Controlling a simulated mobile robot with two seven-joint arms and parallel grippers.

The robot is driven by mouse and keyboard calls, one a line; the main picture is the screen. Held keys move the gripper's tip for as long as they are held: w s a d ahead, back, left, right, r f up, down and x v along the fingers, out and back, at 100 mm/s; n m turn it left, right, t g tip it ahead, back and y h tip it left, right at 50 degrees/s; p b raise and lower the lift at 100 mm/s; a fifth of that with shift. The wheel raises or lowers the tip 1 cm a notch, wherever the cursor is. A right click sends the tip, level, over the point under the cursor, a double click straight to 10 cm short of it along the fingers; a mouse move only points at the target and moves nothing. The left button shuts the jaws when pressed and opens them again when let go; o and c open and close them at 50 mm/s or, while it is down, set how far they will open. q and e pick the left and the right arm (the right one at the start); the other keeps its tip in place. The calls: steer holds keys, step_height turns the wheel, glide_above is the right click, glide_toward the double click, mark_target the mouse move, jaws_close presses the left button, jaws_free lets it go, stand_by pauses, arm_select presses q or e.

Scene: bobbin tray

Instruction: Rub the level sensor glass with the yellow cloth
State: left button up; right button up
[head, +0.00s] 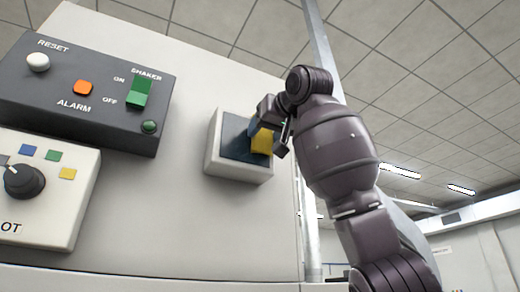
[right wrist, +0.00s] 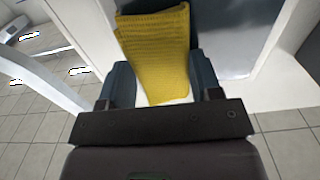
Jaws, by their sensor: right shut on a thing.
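The level sensor is a pale box (head: 212,160) on the cabinet front, with a dark glass face (head: 236,144). The glass also shows in the right wrist view (right wrist: 237,40) as a grey, shiny panel. My right gripper (head: 266,136) is at the right part of the glass, shut on the yellow cloth (head: 262,141). In the right wrist view the cloth (right wrist: 155,50) is between the fingers and lies in front of the sensor. I cannot tell whether the cloth touches the glass. My left gripper is not in view.
A dark panel (head: 70,112) with reset, alarm and shaker controls is at the upper left of the cabinet (head: 150,215). A white panel (head: 65,215) with a knob (head: 24,181) is below it. A metal post (head: 318,40) runs along the cabinet's right edge. The cabinet face below the sensor is bare.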

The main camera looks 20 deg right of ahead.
steer(key=shift+d, duration=0.85)
steer(key=shift+s+f+b, duration=0.1)
steer(key=shift+s+b, duration=0.35)
steer(key=shift+s, duration=0.15)
steer(key=shift+s+b, duration=0.75)
steer(key=shift+s, duration=1.6)
steer(key=shift+d, duration=0.1)
steer(key=shift+s+b, duration=0.4)
steer(key=shift+s, duration=1.1)
